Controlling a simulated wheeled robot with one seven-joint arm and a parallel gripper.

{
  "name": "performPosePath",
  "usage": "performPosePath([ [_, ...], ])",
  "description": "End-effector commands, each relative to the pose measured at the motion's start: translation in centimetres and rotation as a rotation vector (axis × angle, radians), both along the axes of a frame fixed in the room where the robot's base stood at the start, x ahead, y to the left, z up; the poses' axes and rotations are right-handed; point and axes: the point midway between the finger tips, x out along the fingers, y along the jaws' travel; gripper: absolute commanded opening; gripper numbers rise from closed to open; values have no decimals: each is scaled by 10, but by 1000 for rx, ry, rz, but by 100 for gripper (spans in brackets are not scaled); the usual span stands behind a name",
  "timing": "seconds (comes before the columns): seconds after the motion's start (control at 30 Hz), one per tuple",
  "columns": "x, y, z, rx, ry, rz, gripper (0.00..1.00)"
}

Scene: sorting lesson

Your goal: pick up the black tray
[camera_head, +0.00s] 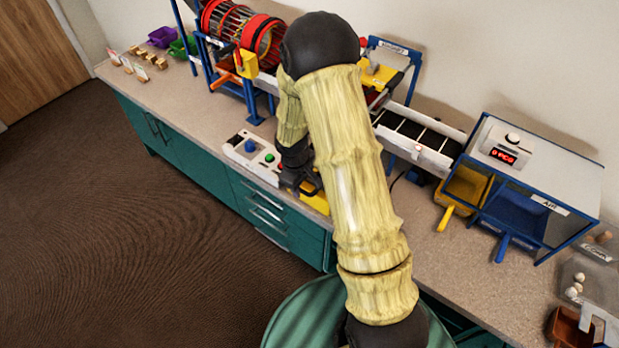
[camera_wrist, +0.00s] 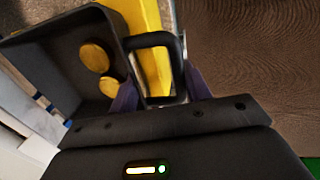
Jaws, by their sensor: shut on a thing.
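The black tray (camera_wrist: 62,50) fills the left of the wrist view and holds yellow round pieces (camera_wrist: 97,57). Its loop-shaped black handle (camera_wrist: 181,50) lies between the purple fingers of my gripper (camera_wrist: 158,84), which are shut on it. In the head view my gripper (camera_head: 296,180) is low at the counter's front edge, beside the white button panel. My arm hides most of the tray there. I cannot tell whether the tray rests on something or hangs free.
A yellow block (camera_head: 317,200) is right by my gripper. The white button panel (camera_head: 250,158) is to its left. A conveyor (camera_head: 420,135) and a blue-framed box (camera_head: 530,185) with yellow and blue trays stand right. Open floor (camera_head: 130,220) lies in front.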

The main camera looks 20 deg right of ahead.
Motion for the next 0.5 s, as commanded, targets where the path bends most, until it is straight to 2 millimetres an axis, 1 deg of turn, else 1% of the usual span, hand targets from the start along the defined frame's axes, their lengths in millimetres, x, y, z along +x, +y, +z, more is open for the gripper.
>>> performPosePath([
  [0.03,1,0,5,0,-2,-1,23],
  [0.07,1,0,9,0,-3,-1,19],
  [0.17,1,0,24,1,-5,-1,19],
  [0.4,1,0,72,0,-5,-2,19],
  [0.5,1,0,86,0,-4,-1,19],
])
